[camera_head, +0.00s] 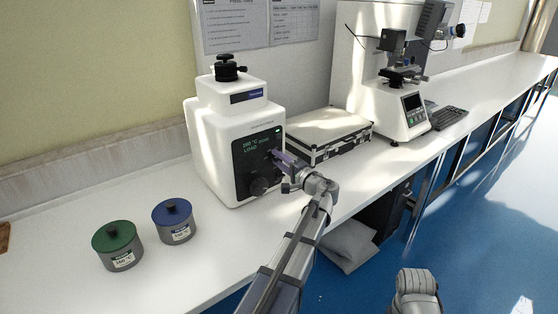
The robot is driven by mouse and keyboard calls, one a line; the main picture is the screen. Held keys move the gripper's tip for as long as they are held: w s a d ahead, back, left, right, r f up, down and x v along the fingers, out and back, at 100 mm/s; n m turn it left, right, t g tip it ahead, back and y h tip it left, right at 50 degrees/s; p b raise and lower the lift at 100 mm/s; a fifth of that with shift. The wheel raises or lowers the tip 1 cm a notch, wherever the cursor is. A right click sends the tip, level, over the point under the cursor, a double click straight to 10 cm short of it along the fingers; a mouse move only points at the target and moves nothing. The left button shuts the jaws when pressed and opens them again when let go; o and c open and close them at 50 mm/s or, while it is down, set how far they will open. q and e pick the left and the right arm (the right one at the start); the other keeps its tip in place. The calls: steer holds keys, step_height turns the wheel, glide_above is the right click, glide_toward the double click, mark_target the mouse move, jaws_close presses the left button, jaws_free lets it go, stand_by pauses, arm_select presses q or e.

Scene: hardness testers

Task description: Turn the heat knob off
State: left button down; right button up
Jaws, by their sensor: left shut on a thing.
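A white machine (225,128) stands on the bench against the wall. Its dark front panel (243,153) has a lit green display that seems to read 180 °C and LOAD. A black round knob (261,186) sits low on the panel. My left gripper (277,157) reaches the panel's right side, above that knob, and is shut on a control there, seemingly the heat knob. The gripper hides this control, so its setting cannot be read. My right gripper is not in view; only a grey part of my right arm shows at the bottom right.
A green-lidded pot (114,236) and a blue-lidded pot (173,212) stand left of the machine. A silver-edged case (324,135) lies close to its right. A hardness tester (399,107) and a keyboard (448,118) are farther right.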

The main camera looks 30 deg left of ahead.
arm_select(q)
steer(key=shift+s+n, duration=0.1)
steer(key=shift+n, duration=4)
steer(key=c, duration=0.5)
jaws_free()
steer(key=shift+c, duration=0.2)
steer(key=v, duration=0.8)
